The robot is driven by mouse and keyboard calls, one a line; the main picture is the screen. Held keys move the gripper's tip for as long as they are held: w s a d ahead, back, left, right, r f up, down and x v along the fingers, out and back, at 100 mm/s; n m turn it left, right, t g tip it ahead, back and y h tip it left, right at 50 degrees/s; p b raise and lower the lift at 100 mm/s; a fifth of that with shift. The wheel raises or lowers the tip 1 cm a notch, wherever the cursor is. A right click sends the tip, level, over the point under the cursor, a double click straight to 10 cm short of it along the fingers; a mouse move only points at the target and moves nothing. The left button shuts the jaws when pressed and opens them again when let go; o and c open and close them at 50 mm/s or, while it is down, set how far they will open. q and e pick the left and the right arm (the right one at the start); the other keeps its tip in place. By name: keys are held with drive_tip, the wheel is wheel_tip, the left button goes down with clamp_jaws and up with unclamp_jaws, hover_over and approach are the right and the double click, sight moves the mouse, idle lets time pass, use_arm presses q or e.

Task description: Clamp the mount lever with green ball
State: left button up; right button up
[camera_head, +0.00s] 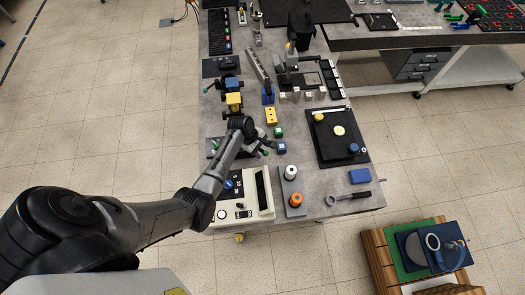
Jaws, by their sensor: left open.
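A small green ball (215,145) shows just left of my left forearm, over a dark plate on the grey bench. It looks like the end of a mount lever; most of the mount is hidden behind my arm. My left gripper (265,146) is over the bench, to the right of this ball and apart from it. Its jaws are open, and they are small and partly blurred here. Another small green spot shows close by the fingers; I cannot tell what it belongs to. My right gripper is not in view.
A cream control box (245,196) stands below my forearm. Blue and yellow clamps (233,101) stand behind. The floor left of the bench is clear.

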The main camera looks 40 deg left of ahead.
use_arm(q)
drive_tip(key=shift+x, duration=0.95)
clamp_jaws()
